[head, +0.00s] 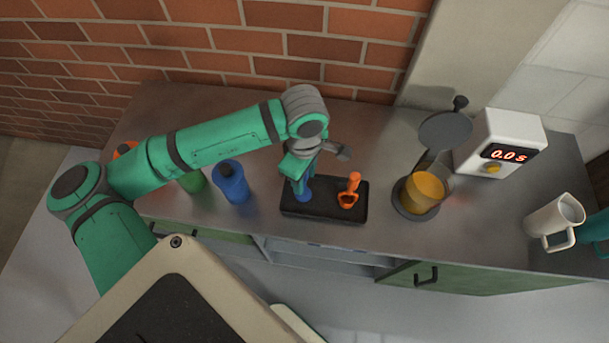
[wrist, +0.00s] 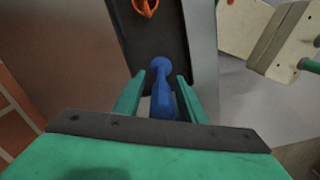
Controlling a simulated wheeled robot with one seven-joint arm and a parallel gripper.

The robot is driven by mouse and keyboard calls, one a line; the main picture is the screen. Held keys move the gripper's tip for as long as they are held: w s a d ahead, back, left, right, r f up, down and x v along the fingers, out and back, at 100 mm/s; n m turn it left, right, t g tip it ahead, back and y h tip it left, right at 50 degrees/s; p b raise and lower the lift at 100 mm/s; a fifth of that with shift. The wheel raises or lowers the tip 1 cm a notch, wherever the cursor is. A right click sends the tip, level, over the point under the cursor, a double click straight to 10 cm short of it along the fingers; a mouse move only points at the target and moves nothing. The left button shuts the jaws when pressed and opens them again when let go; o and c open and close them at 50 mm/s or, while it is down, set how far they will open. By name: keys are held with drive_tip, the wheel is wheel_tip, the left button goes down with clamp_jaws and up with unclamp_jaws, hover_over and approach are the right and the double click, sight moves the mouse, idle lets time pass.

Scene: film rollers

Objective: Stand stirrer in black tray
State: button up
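The blue stirrer (wrist: 163,95) stands on the black tray (wrist: 125,20), roughly upright, with its rounded end down on the tray. Its foot also shows in the head view (head: 303,194), on the left part of the tray (head: 328,213). My gripper (wrist: 161,77) points down over the tray, its two green fingers on either side of the stirrer. Narrow gaps show between the fingers and the stirrer, so it looks open around it. My gripper (head: 301,180) hides the stirrer's upper part in the head view.
An orange tool (head: 350,190) stands on the tray's right part. A blue bottle (head: 231,182) and a green bottle (head: 192,181) stand to the left. An amber-filled container (head: 425,191), white timer (head: 503,143) and white jug (head: 555,220) are to the right. The tray lies near the counter's front edge.

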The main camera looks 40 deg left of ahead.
drive_tip(key=shift+r, duration=0.15)
wheel_tip(320, 180, up, 12)
drive_tip(key=shift+r, duration=0.1)
idle(0.3)
idle(0.5)
